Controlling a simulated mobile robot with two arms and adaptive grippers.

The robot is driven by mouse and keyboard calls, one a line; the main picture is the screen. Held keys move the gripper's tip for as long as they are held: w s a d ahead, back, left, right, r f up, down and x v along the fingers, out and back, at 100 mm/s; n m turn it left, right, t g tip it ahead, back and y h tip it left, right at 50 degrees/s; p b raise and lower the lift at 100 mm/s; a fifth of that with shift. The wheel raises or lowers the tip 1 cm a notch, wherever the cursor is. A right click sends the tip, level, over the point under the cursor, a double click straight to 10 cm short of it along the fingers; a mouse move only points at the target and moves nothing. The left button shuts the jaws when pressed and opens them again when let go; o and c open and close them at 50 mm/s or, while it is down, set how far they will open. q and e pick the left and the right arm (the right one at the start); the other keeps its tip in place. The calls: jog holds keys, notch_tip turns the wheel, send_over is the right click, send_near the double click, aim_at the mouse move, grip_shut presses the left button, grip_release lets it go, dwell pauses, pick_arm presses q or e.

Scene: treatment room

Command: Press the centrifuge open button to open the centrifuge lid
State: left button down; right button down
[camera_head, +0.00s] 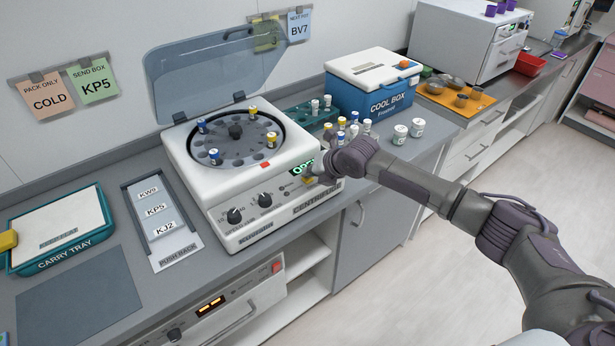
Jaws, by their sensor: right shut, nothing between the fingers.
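The white centrifuge (199,180) stands on the counter with its clear blue-grey lid (205,72) raised. Its grey rotor (235,148) is exposed and holds several blue- and yellow-capped tubes. The front panel has two black knobs and a green lit display (300,170), partly covered by my right gripper. My right gripper (314,178) is shut and empty, with its tips at the right part of the front panel. The open button is not clearly visible; the gripper may hide it. I cannot tell whether the tips touch the panel. My left gripper is not in view.
Several capped vials and a green rack (300,116) stand right of the centrifuge, close to my right wrist. A blue cool box (371,86) is behind them. A carry tray (60,258) and a label holder (160,222) lie to the left.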

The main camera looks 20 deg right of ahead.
aim_at(310, 179)
jog(key=shift+r+p, duration=0.75)
jog(key=shift+r, duration=0.15)
notch_tip(310, 179, up, 5)
jog(key=p, duration=0.4)
jog(key=shift+r, duration=0.1)
dwell(0.4)
